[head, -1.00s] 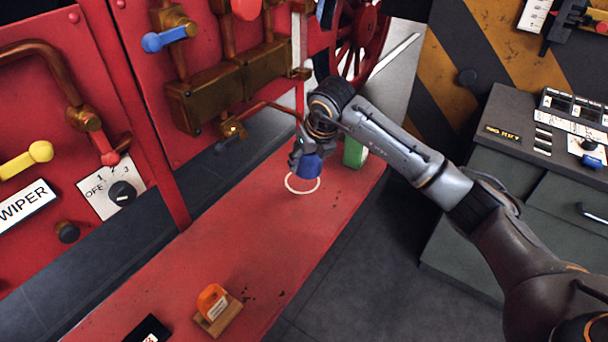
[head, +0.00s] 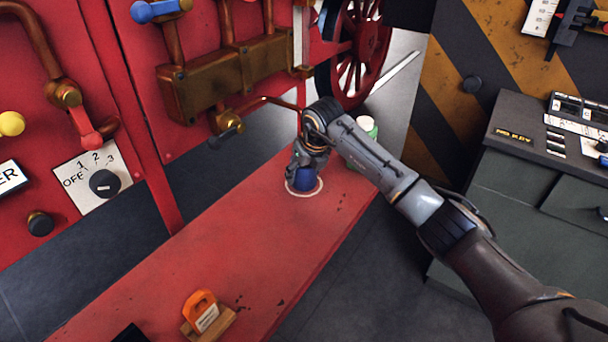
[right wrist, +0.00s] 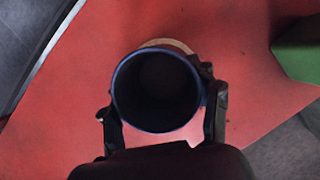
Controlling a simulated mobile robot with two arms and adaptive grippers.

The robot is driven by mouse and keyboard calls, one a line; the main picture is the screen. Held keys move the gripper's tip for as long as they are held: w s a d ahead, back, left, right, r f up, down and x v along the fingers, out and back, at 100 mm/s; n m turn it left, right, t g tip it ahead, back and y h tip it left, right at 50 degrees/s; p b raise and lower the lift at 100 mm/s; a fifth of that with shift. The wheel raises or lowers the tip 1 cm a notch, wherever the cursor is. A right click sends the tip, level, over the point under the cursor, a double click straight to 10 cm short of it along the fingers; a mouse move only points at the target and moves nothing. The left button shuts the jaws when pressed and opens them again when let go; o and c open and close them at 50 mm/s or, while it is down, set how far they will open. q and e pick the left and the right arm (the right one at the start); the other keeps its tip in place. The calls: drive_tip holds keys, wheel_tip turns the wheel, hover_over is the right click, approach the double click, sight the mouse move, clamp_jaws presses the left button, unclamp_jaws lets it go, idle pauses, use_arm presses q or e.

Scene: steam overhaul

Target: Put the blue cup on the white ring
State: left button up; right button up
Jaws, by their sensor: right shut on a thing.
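The blue cup (head: 306,179) is upright at the white ring (head: 320,188) on the red bench, and its base appears inside the ring's outline. Whether the base touches the bench cannot be told. My right gripper (head: 298,177) is shut on the cup from the side. In the right wrist view the cup (right wrist: 157,92) is seen from above, open and dark inside, with a finger of the gripper (right wrist: 160,122) on each side. Part of the ring (right wrist: 168,45) shows beyond the cup's rim. My left gripper is not in view.
A green container with a pale top (head: 367,127) stands behind my right arm on the bench (head: 215,245). An orange object on a wooden block (head: 205,316) is at the near end. Brass pipes and valves (head: 215,85) are at the left. The middle of the bench is clear.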

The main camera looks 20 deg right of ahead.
drive_tip(key=shift+f, duration=0.1)
drive_tip(key=o, duration=1.1)
drive_tip(key=shift+o, duration=1.2)
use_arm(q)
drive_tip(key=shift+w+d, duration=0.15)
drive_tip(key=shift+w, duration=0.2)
use_arm(e)
drive_tip(key=shift+s+r, duration=0.1)
drive_tip(key=shift+r, duration=0.25)
use_arm(q)
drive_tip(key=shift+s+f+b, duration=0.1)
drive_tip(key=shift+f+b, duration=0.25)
drive_tip(key=shift+b, duration=0.05)
use_arm(e)
drive_tip(key=v, duration=1.1)
drive_tip(key=shift+s+r, duration=0.2)
drive_tip(key=shift+r, duration=0.05)
